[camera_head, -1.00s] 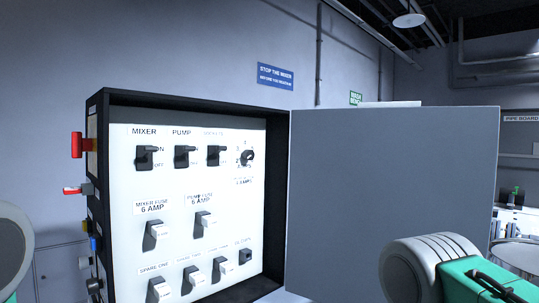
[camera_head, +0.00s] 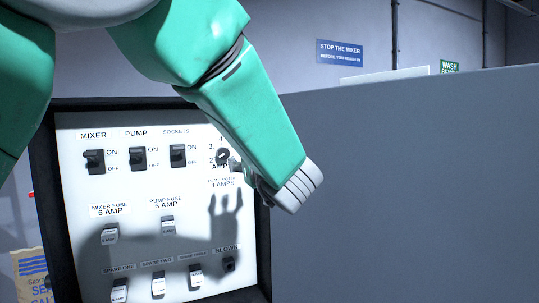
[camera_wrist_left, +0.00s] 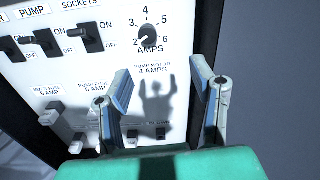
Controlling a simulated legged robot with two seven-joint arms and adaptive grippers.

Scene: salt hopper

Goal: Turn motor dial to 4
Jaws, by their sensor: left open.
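The motor dial (camera_wrist_left: 148,36) is a small black knob on the white panel, above the "PUMP MOTOR 4 AMPS" label. Numbers 2 to 6 ring it in the left wrist view; I cannot tell for certain which one it points at. In the head view the dial (camera_head: 222,156) is partly covered by my left arm. My left gripper (camera_wrist_left: 161,80) is open and empty, its two fingers apart in front of the panel, below the dial in the wrist picture. I see no contact with the dial. My right gripper is out of view.
The panel (camera_head: 80,190) sits in a black-framed box and carries switches (camera_head: 138,157) and fuses (camera_head: 168,226) left of and below the dial. The large grey open door (camera_head: 400,190) stands close on the right. My left arm's shadow falls on the panel.

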